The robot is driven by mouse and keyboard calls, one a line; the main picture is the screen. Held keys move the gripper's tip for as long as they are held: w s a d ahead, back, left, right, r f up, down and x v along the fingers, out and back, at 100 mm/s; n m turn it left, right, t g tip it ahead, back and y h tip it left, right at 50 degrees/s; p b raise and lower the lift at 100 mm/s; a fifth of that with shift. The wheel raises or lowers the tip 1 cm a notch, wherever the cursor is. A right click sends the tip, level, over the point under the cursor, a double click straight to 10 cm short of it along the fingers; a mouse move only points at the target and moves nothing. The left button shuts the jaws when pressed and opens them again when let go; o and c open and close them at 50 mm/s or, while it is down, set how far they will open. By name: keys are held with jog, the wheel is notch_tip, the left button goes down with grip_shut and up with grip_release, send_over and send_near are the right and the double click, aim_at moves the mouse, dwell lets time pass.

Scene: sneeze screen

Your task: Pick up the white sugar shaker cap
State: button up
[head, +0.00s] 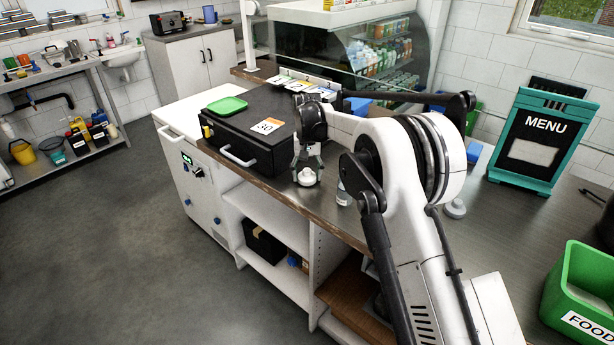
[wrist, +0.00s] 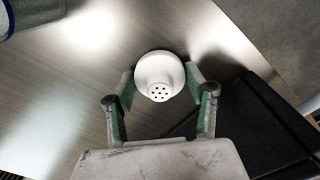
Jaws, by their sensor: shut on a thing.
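The white sugar shaker cap (wrist: 160,72) is round, with several small dark holes in its raised top. It sits between the two green-padded fingers of my gripper (wrist: 161,92) in the wrist view, and the gripper is shut on it. In the head view my gripper (head: 307,163) points down at the counter, with the white cap (head: 306,177) between its fingertips. The cap is at or just above the counter top; I cannot tell whether it touches.
A black case (head: 245,130) with a green tray (head: 227,105) on it stands close to the left of my gripper. A small clear container (head: 344,194) stands to the right. Farther right are a white object (head: 455,209), a menu board (head: 540,140) and a green food bin (head: 580,290).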

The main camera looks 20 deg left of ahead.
aim_at(307, 170)
jog(key=shift+r, duration=0.45)
notch_tip(307, 170, up, 3)
jog(key=shift+b, duration=0.3)
jog(key=s+a+r+b, duration=0.1)
jog(key=s+a+r, duration=0.4)
jog(key=s, duration=0.5)
jog(key=shift+a+r, duration=0.4)
jog(key=shift+r, duration=0.45)
